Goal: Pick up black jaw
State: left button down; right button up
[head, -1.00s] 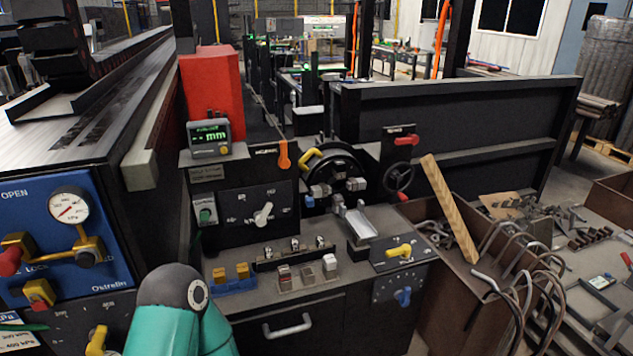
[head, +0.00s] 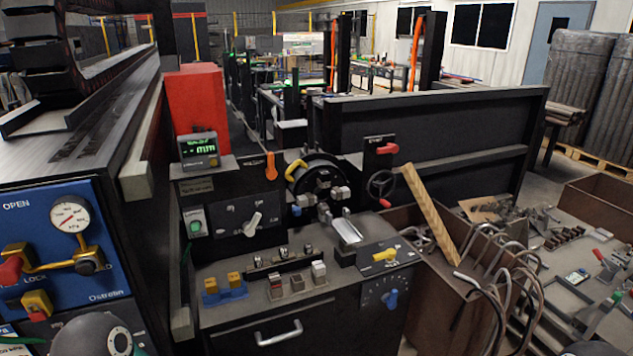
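Several small jaw-like blocks stand on the grey machine top in the head view. Two yellow blocks (head: 234,280) sit in a blue holder (head: 226,295). Three small blocks with grey, reddish and white tops (head: 297,283) stand right of them. Behind is a dark rack (head: 281,261) with several metal pieces. I cannot tell for certain which piece is the black jaw. The round chuck (head: 322,178) behind carries pale and blue jaws. Neither gripper shows; only a grey joint of my arm is at the lower left.
A red block (head: 194,100) and a green-lit display (head: 198,148) stand at the back left. A blue gauge panel (head: 60,240) is at the left. A rusty bin (head: 440,290) with bent rods and a wooden bar (head: 432,215) stands at the right.

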aim_at(323, 176)
jog(key=i, duration=1)
